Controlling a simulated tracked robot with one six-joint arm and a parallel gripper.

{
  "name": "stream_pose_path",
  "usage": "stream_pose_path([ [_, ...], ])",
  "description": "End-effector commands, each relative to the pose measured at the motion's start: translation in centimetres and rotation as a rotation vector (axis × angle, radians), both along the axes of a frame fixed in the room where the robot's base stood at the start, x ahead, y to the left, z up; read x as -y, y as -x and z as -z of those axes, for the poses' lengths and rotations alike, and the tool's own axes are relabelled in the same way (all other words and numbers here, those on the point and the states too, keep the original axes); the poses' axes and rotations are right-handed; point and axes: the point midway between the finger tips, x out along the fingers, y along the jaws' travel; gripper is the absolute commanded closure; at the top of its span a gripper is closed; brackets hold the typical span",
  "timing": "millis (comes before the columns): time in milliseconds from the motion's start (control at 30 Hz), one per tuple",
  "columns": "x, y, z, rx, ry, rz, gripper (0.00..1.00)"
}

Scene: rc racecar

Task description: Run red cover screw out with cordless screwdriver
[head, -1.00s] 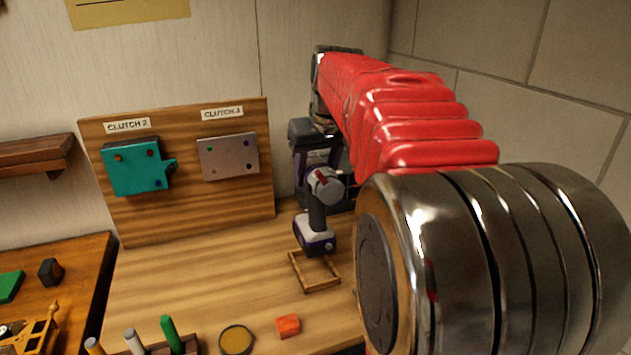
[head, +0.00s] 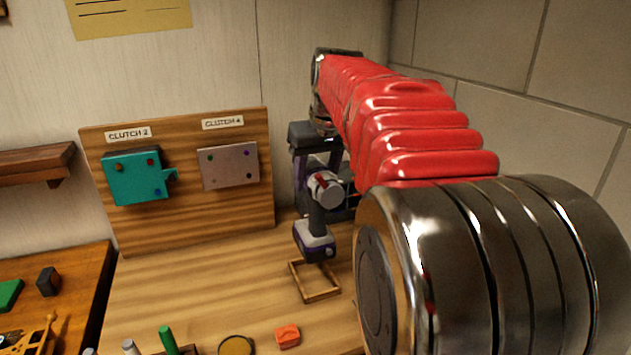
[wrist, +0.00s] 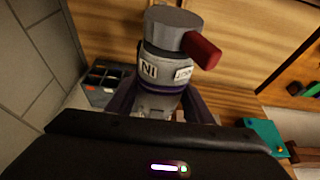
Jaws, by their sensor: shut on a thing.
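The cordless screwdriver (head: 316,230) has a grey head with a red part, a dark handle and a white-and-purple base. My gripper (wrist: 158,103) is shut on it; in the wrist view its grey head with a red cylinder (wrist: 203,50) points away from the fingers. In the head view it is upright above or just behind a small wooden frame (head: 316,297); I cannot tell whether they touch. The teal cover (head: 130,185) is on the upright wooden board, well left of the screwdriver. Its small red screw (head: 150,162) shows near the top edge.
A grey plate (head: 228,166) with coloured screws is right of the teal cover. An orange-red block (head: 288,336), a round dish (head: 236,346) and a green peg (head: 168,340) are on the front bench (head: 200,285). A tiled wall (head: 570,60) closes the right side.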

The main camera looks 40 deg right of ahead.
Motion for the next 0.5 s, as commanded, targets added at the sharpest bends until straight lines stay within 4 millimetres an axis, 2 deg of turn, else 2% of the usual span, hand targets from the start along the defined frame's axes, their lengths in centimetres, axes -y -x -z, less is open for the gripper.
stream_pose_path([
  [500, 0.0, 0.0, -2.1, 0.005, 0.002, 0.000, 0.93],
])
